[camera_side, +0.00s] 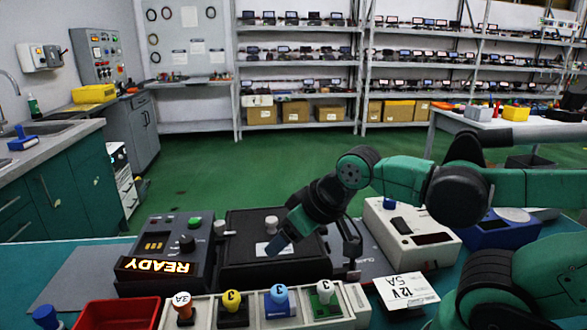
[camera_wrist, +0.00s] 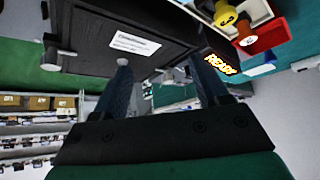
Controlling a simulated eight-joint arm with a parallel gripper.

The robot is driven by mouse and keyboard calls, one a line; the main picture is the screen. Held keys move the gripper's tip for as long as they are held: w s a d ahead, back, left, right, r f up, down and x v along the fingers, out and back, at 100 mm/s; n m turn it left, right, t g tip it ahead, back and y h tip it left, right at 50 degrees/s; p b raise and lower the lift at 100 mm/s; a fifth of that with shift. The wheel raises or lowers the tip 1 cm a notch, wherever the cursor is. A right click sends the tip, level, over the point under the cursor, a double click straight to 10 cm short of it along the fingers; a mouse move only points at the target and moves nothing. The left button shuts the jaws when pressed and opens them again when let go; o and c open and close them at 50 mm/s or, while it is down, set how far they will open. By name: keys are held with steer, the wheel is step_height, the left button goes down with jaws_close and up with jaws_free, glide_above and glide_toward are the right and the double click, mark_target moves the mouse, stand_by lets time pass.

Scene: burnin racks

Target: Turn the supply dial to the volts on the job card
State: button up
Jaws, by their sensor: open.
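The job card (camera_side: 407,290) is white, reads "12V 5A" and lies at the front right in the side view. A pale box (camera_side: 415,236) with a black switch and a dark display stands behind it. A dark grey unit (camera_side: 165,245) with a black knob (camera_side: 187,242) and a lit READY sign (camera_side: 157,266) stands at left. I cannot tell for certain which is the supply dial. My gripper (camera_side: 279,243) is open and empty above the black box (camera_side: 250,265), apart from both. Its two fingers also show in the wrist view (camera_wrist: 162,78).
A pale rack (camera_side: 262,317) with several coloured, labelled plugs lines the front edge. A red tray (camera_side: 118,314) is at front left. A blue box (camera_side: 500,232) stands right of the pale box. Black-box knobs rise near my gripper.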

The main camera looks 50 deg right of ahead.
steer(key=shift+o, duration=0.4)
steer(key=shift+d, duration=0.1)
steer(key=m+g, duration=0.7)
glide_above(390, 199)
steer(key=shift+w+a+f+h, duration=0.2)
steer(key=shift+f+h, duration=0.1)
steer(key=shift+f, duration=0.05)
steer(key=shift+s+d+f+g, duration=0.15)
steer(key=shift+d+f+g, duration=0.05)
steer(key=shift+g, duration=0.1)
steer(key=shift+s+f, duration=0.1)
steer(key=shift+f, duration=2.55)
jaws_close()
